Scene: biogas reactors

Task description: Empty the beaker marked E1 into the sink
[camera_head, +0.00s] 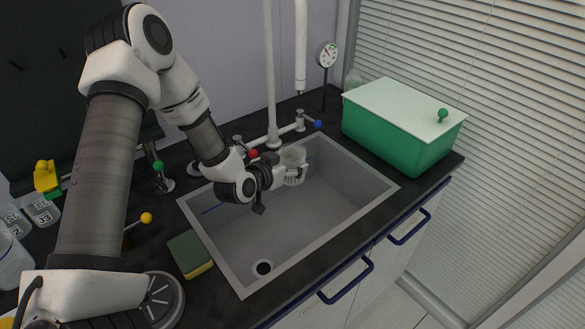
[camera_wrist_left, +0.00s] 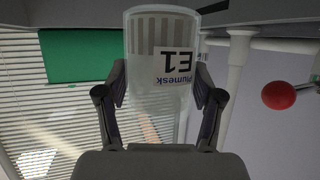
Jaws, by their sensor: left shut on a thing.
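The clear beaker marked E1 (camera_head: 293,157) is over the back part of the sink (camera_head: 225,240). My left gripper (camera_head: 291,171) is shut on it, coming from its left. In the left wrist view the beaker (camera_wrist_left: 158,40) stands between the two fingers of the gripper (camera_wrist_left: 161,92). That view is upside down, and so is the label in it, so the beaker looks roughly upright. Whether it holds any liquid, I cannot tell. The sink's drain (camera_head: 262,268) shows at the front. My right gripper is out of view.
A green box with a white lid (camera_head: 405,105) stands right of the sink. Taps with a red knob (camera_head: 253,153) and a blue knob (camera_head: 318,124) line the back edge. A sponge (camera_head: 190,254) lies left of the sink. Other labelled containers (camera_head: 42,211) stand far left.

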